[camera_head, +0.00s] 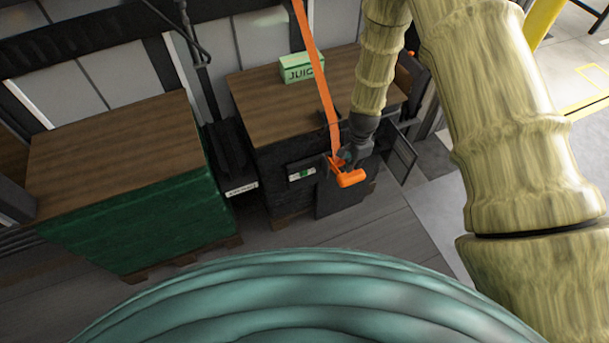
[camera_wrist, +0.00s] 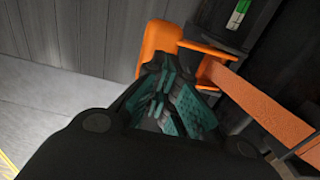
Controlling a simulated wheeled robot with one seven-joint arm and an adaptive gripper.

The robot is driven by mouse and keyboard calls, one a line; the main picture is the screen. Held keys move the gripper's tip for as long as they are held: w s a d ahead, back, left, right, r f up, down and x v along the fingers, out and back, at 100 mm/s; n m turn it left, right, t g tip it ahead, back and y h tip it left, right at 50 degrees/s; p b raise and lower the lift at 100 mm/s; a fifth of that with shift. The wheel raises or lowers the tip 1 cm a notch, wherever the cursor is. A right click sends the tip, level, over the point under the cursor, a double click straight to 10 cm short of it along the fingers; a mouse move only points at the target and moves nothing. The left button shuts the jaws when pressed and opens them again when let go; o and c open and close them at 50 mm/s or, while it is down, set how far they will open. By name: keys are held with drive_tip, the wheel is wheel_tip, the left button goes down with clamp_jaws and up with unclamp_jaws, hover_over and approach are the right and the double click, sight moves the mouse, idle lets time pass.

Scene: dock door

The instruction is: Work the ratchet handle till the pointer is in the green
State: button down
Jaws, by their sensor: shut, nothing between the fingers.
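The orange ratchet handle (camera_head: 352,178) sits low on the front of the dark stack, at the lower end of an orange strap (camera_head: 322,88). In the wrist view the handle (camera_wrist: 157,45) lies just past my fingertips, with the strap (camera_wrist: 265,105) running off to the right. My gripper (camera_head: 352,152) is at the ratchet, its fingers (camera_wrist: 170,95) shut with nothing between them. It is close against the handle; I cannot tell whether they touch. A small gauge with a green patch (camera_head: 302,173) is left of the ratchet, and also shows in the wrist view (camera_wrist: 238,14). Its pointer is too small to read.
A green-wrapped pallet load (camera_head: 130,215) with a wooden top stands at the left. A dark panel (camera_head: 400,155) juts out right of the ratchet. The grey floor in front is clear.

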drive_tip(key=shift+r+p, duration=1.2)
drive_tip(key=shift+r, duration=0.9)
drive_tip(key=shift+s+f, duration=0.1)
drive_tip(key=s+d+f+n, duration=0.1)
drive_tip(key=s+n, duration=0.5)
drive_tip(key=s, duration=1.2)
drive_tip(key=s+d+f+n, duration=0.2)
drive_tip(key=s+f+n, duration=0.2)
drive_tip(key=s, duration=1.4)
drive_tip(key=n, duration=0.3)
drive_tip(key=shift+d+f+n, duration=0.2)
drive_tip(key=shift+f+n, duration=0.05)
drive_tip(key=shift+n, duration=0.05)
drive_tip(key=shift+s, duration=0.1)
